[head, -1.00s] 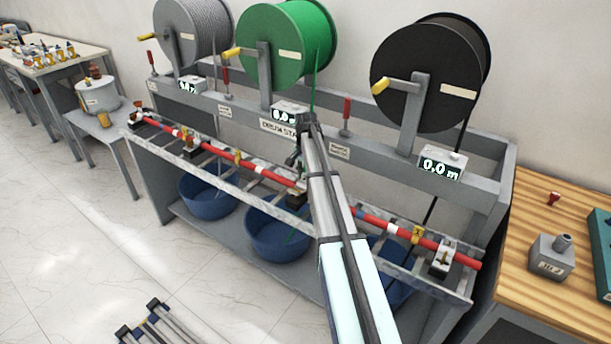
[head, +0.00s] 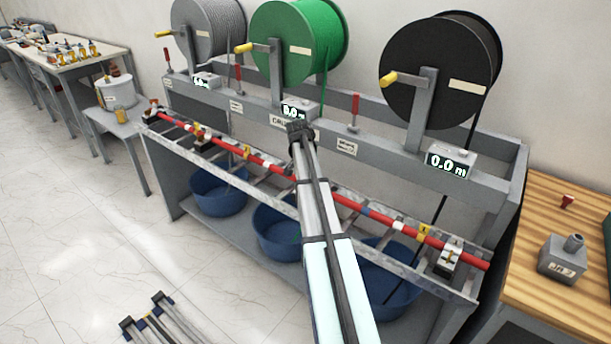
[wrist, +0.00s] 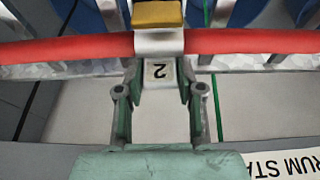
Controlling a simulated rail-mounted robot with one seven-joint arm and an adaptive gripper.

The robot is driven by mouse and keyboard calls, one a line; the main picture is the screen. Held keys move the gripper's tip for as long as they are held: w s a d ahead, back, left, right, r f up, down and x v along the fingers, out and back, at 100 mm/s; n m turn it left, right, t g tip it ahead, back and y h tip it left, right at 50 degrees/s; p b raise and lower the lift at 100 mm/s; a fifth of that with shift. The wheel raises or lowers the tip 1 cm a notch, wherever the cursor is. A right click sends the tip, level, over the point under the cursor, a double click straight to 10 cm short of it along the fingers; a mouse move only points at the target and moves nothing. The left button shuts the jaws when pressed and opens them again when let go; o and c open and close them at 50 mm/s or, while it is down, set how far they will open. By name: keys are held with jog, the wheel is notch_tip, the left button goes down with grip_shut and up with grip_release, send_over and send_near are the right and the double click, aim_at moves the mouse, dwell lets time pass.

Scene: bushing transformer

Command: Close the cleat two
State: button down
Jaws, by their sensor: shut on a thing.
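In the wrist view, cleat two is a pale block with a yellow top (wrist: 158,14) around the red cable (wrist: 70,48). Its pale tab with an upside-down "2" (wrist: 159,72) lies between my fingers. My gripper (wrist: 160,80) is shut on this tab, one finger at each side. How far the cleat is closed I cannot tell. In the head view, the red cable (head: 347,201) runs along the sloping rack; my arm hides my fingers and cleat two.
Another cleat (head: 450,257) sits at the cable's right end. Grey, green (head: 285,48) and black (head: 428,75) drums stand above the rack. Blue tubs (head: 217,193) are below. A wooden bench (head: 545,215) is at right; open floor lies left.

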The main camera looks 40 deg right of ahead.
jog(key=c, duration=0.7)
grip_release()
jog(key=v, duration=1.2)
